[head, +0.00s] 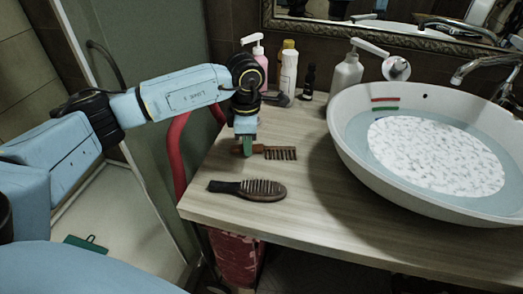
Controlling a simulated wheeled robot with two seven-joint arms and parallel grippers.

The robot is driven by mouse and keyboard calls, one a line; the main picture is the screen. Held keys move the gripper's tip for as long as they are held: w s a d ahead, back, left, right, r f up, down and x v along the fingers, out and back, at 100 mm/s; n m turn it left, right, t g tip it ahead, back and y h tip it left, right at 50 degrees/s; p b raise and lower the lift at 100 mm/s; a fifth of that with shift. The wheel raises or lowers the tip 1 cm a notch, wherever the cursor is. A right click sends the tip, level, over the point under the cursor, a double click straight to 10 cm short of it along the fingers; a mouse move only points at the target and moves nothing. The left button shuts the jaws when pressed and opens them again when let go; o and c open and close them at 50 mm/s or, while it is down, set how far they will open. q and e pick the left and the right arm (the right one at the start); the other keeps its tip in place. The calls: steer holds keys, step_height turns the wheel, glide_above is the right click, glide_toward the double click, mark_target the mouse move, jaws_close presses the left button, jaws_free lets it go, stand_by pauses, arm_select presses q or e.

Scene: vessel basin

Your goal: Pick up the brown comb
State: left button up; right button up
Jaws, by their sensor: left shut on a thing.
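The brown comb (280,153) lies along the wooden counter near its left end, its teeth to the right and its handle to the left. My left gripper (246,150) points down from above and is shut on the comb's handle end. The fingers hide part of the handle. I cannot tell whether the comb is touching the counter or slightly above it. My right gripper is not in view.
A dark-handled hairbrush (262,190) lies just in front of the comb. A white basin (340,140) with water and a patterned white piece fills the right side. Several bottles, including a grey pump bottle (345,75), stand at the back. The counter's front middle (330,215) is clear.

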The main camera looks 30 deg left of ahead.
arm_select(q)
steer(key=shift+f, duration=0.35)
jaws_close()
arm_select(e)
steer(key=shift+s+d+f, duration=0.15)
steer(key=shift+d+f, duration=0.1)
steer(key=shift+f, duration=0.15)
arm_select(q)
steer(key=shift+r, duration=0.15)
step_height(320, 180, up, 10)
steer(key=p, duration=0.1)
steer(key=shift+d, duration=0.25)
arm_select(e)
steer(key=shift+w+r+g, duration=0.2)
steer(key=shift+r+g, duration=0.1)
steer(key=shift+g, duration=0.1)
arm_select(q)
steer(key=shift+r, duration=0.1)
